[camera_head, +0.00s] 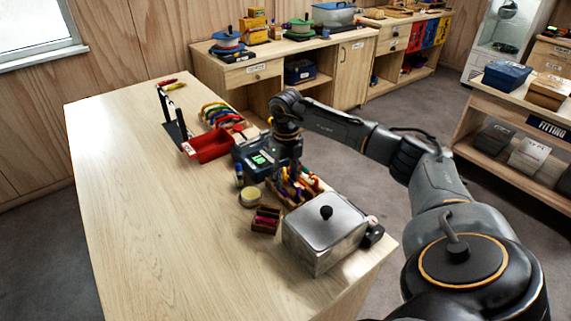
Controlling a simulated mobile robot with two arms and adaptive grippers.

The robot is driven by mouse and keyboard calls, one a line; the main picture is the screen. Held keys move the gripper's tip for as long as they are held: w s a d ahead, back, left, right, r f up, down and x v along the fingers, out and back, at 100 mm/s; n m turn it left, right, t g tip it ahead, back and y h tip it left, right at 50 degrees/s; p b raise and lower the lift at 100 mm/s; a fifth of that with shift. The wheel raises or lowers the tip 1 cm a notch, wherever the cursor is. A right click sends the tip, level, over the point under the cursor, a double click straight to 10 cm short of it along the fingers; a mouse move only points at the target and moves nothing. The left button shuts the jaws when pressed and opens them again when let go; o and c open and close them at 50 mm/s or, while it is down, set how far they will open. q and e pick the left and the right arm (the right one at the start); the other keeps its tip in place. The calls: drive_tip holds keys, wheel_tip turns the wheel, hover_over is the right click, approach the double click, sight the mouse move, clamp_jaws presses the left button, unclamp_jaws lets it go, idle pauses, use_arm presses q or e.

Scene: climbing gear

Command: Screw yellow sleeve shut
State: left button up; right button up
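A black stand (172,128) with a raised bar is on the left part of the wooden table. A small yellow piece (176,87) and a small red piece (167,81) show at its far end; they are too small for me to tell whether either is the sleeve or how a sleeve sits. My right gripper (293,172) points down over a wooden holder with several coloured tools (308,187). Its fingertips blend with the tools, so I cannot tell whether it is open or touches one. My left gripper is not in view.
A dark device (252,152) with a green screen, a round tin (250,197), a small brown box (266,220) and a lidded metal box (322,236) stand nearby. The table's left and front are clear.

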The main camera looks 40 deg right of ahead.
wheel_tip(320, 180, up, 2)
drive_tip(key=shift+r+p, duration=0.1)
drive_tip(key=shift+p, duration=0.4)
drive_tip(key=shift+w+a+p, duration=0.15)
drive_tip(key=shift+a+p, duration=0.05)
drive_tip(key=shift+a, duration=0.65)
drive_tip(key=shift+w+a+p, duration=0.1)
drive_tip(key=shift+a+p, duration=0.1)
drive_tip(key=shift+a, duration=0.6)
drive_tip(key=shift+f, duration=0.2)
drive_tip(key=shift+f+b, duration=1)
drive_tip(key=shift+f, duration=0.35)
drive_tip(key=shift+d, duration=0.2)
drive_tip(key=shift+s+d+b, duration=0.2)
drive_tip(key=shift+d+b, duration=0.1)
drive_tip(key=shift+d, duration=1.15)
drive_tip(key=shift+r, duration=0.1)
